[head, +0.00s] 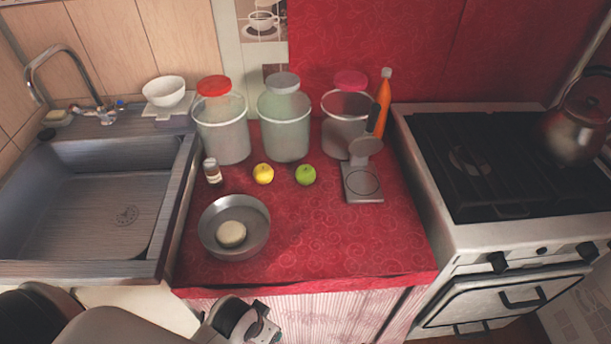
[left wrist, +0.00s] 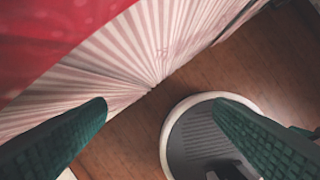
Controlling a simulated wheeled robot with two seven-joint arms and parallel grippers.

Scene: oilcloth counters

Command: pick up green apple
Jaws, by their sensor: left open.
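The green apple (head: 306,176) sits on the red patterned oilcloth counter (head: 330,240), just right of a yellow fruit (head: 263,174) and in front of the containers. It does not show in the left wrist view. My left arm comes in at the bottom left of the head view, with its wrist end low in front of the counter's front edge, well short of the apple. In the left wrist view my left gripper (left wrist: 162,108) is open and empty, its two green-padded fingers wide apart over the pleated striped cloth and wooden floor. My right gripper is not seen.
A metal pan (head: 213,246) holds a pale round thing. A small shaker (head: 212,172), a grey scale-like stand (head: 364,196), an orange bottle (head: 383,98) and three lidded containers (head: 286,130) surround the fruit. The sink is left, the stove right. The counter's front right is clear.

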